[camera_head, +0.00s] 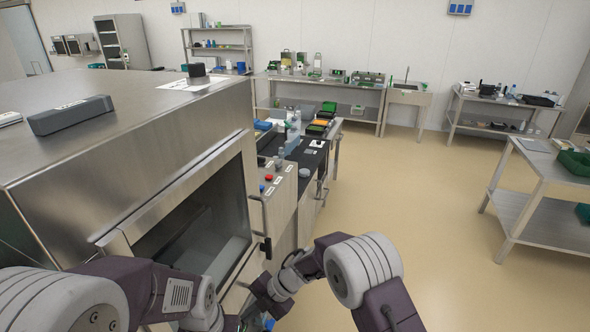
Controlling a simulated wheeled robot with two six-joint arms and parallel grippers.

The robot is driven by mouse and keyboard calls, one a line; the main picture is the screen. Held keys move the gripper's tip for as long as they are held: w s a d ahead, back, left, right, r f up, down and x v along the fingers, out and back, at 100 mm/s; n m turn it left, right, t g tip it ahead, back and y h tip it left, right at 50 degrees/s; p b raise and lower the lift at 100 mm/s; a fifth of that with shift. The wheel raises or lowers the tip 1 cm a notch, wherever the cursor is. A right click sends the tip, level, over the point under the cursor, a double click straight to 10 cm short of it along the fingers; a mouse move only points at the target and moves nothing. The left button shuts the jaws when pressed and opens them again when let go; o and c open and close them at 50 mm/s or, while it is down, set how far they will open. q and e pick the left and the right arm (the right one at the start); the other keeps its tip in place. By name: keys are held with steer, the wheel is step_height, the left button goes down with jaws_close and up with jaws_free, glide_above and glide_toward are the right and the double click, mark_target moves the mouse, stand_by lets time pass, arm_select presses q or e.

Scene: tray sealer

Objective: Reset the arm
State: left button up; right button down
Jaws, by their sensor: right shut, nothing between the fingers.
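My right arm comes in from the lower right and bends back toward the middle. Its gripper (262,298) is low in the view, in front of the steel machine, shut with nothing seen in it. My left arm comes in from the lower left and reaches toward the bottom middle. Its wrist shows at the bottom edge, but I cannot make out its fingers there. The two wrists are close together in the picture.
A steel tray sealer (120,140) with a windowed door (200,225) fills the left. Beside it is a panel with a red button (268,177). A steel table (545,205) stands at right, with benches along the back wall. The floor (430,215) between is clear.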

steer(key=w+d+r+m+t, duration=0.6)
steer(key=w+d+r, duration=0.25)
steer(key=r, duration=0.35)
steer(key=w+d+r+m+t+h, duration=0.1)
steer(key=d+r+m+t+h, duration=0.15)
steer(key=d+m, duration=0.35)
steer(key=w+d+r+m+t+h, duration=0.1)
steer(key=w+d+r+m+t, duration=0.2)
steer(key=d, duration=0.5)
steer(key=s+d+f+m+g+h, duration=0.4)
steer(key=s+d+m+h, duration=0.1)
steer(key=s+d+m, duration=0.55)
steer(key=s+f+m+g, duration=0.2)
steer(key=s+f, duration=0.1)
steer(key=s, duration=0.4)
steer(key=s+f+m+g, duration=0.3)
steer(key=s, duration=0.4)
steer(key=shift+s+a+f+y, duration=0.25)
steer(key=shift+s+a+y, duration=0.05)
steer(key=shift+y, duration=0.15)
